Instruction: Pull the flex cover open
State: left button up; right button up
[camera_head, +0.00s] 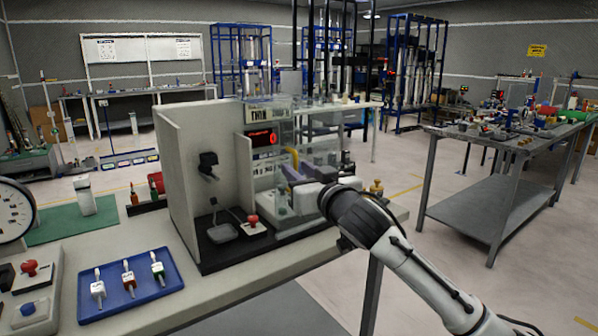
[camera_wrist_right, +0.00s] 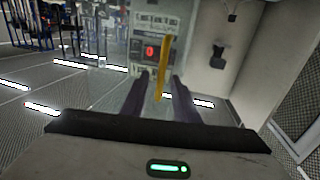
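A clear cover (camera_head: 318,150) stands at the right part of the pale walled station, with a curved yellow handle (camera_head: 291,160) on it. In the right wrist view the handle (camera_wrist_right: 165,60) runs almost upright in front of a panel with a red display. My right gripper (camera_head: 288,173) is at the handle in the head view. In the wrist view its two dark fingers (camera_wrist_right: 161,80) stand apart on either side of the handle, with gaps beside it. Whether a finger touches it I cannot tell. The cover's outline is faint. My left gripper is out of view.
The station's tall pale wall (camera_head: 190,165) stands left of the panel, with a red-knobbed switch (camera_head: 253,220) on its base. A blue tray (camera_head: 128,287) with several small tagged parts and a round gauge (camera_head: 14,212) are on the bench. Open floor lies to the right.

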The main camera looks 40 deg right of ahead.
jog(key=shift+s, duration=0.1)
jog(key=s+a, duration=0.2)
jog(key=s, duration=0.8)
jog(key=shift+b, duration=0.45)
